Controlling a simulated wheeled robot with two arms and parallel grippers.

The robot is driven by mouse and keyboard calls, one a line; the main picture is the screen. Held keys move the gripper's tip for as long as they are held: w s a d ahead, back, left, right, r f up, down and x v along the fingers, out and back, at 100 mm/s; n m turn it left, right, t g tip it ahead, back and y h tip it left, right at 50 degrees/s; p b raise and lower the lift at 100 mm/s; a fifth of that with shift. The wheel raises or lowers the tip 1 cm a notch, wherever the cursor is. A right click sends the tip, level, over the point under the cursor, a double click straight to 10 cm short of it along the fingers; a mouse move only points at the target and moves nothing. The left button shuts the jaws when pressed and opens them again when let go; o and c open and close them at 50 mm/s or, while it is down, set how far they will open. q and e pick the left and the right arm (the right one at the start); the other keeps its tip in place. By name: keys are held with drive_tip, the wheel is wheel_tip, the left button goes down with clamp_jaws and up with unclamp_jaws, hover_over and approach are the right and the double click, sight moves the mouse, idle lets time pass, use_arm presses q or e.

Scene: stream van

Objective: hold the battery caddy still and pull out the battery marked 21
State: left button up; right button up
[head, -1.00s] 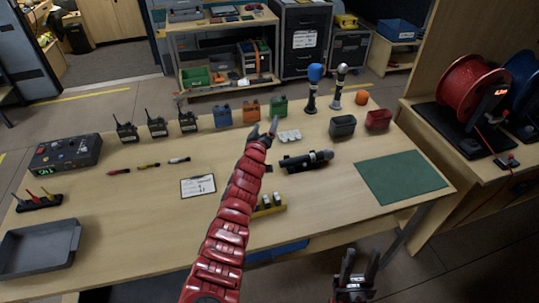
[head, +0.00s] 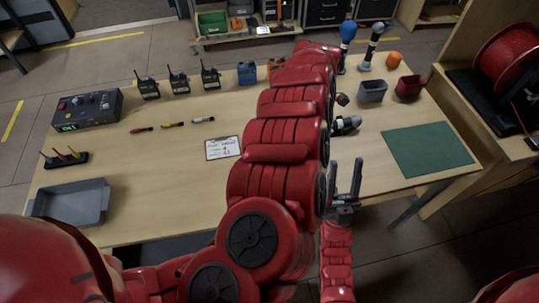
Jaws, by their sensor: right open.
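The battery caddy and the battery marked 21 cannot be made out now. My left arm reaches up across the middle of the table and covers that part of it. My left gripper is hidden behind this arm. My right gripper (head: 345,172) is open and empty, with its fingers pointing up in the picture, by the table's front edge to the right of my left arm. A white card on a clipboard (head: 222,147) lies left of my left arm; its writing is too small to read surely.
Several radios (head: 179,82), a control box (head: 88,108) and a grey tray (head: 70,202) stand on the left of the table. A dark grey bin (head: 372,91), a red bin (head: 409,87) and a green mat (head: 428,149) are on the right. A black handheld device (head: 347,124) lies beside my arm.

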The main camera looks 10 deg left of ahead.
drive_tip(key=w+a+f+m+g, duration=0.2)
drive_tip(key=w+a+m+g, duration=0.25)
drive_tip(key=w+a, duration=0.7)
drive_tip(key=w+a+f+m+g+h, duration=0.1)
drive_tip(key=w+a+f+g+h, duration=0.4)
drive_tip(key=w+a+f+g, duration=0.6)
use_arm(q)
wheel_tip(320, 180, down, 16)
drive_tip(key=shift+r, duration=0.15)
drive_tip(key=shift+f, duration=0.8)
use_arm(e)
drive_tip(key=s+d+f+m+g+h, duration=0.3)
drive_tip(key=s+f+g+h, duration=0.2)
drive_tip(key=s+g, duration=0.5)
drive_tip(key=shift+s+f+m+h, duration=0.4)
drive_tip(key=shift+s+f, duration=0.5)
drive_tip(key=shift+f, duration=0.5)
